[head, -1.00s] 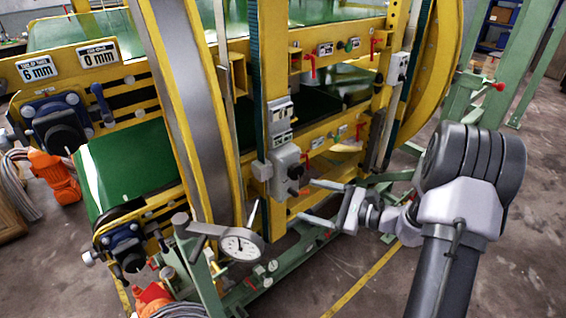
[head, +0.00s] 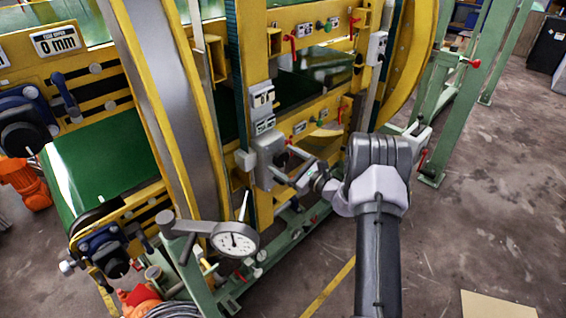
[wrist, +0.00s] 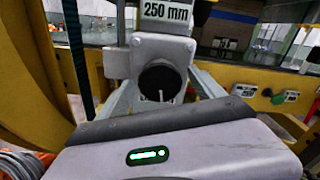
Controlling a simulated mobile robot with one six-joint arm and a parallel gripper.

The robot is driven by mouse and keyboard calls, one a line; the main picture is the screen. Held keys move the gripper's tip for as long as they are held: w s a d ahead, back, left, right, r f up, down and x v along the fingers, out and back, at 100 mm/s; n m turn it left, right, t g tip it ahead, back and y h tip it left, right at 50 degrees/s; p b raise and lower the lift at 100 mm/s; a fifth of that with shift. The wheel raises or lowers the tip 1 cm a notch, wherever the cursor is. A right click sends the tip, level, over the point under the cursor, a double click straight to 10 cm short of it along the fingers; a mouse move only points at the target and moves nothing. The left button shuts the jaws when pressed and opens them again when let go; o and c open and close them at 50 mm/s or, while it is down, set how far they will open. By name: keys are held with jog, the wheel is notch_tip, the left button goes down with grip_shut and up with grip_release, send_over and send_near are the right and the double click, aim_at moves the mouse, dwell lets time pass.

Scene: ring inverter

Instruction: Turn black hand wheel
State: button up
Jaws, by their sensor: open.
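The black hand wheel (wrist: 160,84) is a round dark knob on the front of a light grey box (wrist: 178,48), under a "250 mm" label. In the head view the wheel (head: 281,159) is small and partly covered by my gripper (head: 284,166). My gripper is open, with its fingers pointing at the box. In the wrist view the grey fingers lie to the left and right of the wheel, with nothing held. I cannot tell whether the fingertips touch the wheel or the box.
A round dial gauge (head: 235,241) on a grey lever stands front left of my arm. Yellow frame rails and a large curved yellow ring (head: 172,130) surround the box. Small red levers (head: 293,48) stick out of the rails. The concrete floor (head: 470,210) at right is open.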

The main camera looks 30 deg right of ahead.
jog(key=shift+w+a, duration=0.15)
jog(key=shift+w, duration=0.2)
jog(key=c, duration=1.4)
jog(key=shift+m, duration=0.3)
jog(key=m+p, duration=0.2)
jog(key=m, duration=0.2)
jog(key=shift+r+m, duration=0.1)
jog(key=shift+m, duration=0.3)
jog(key=m+p, duration=0.1)
jog(key=m, duration=0.4)
jog(key=shift+m+p, duration=0.3)
jog(key=shift+p, duration=0.05)
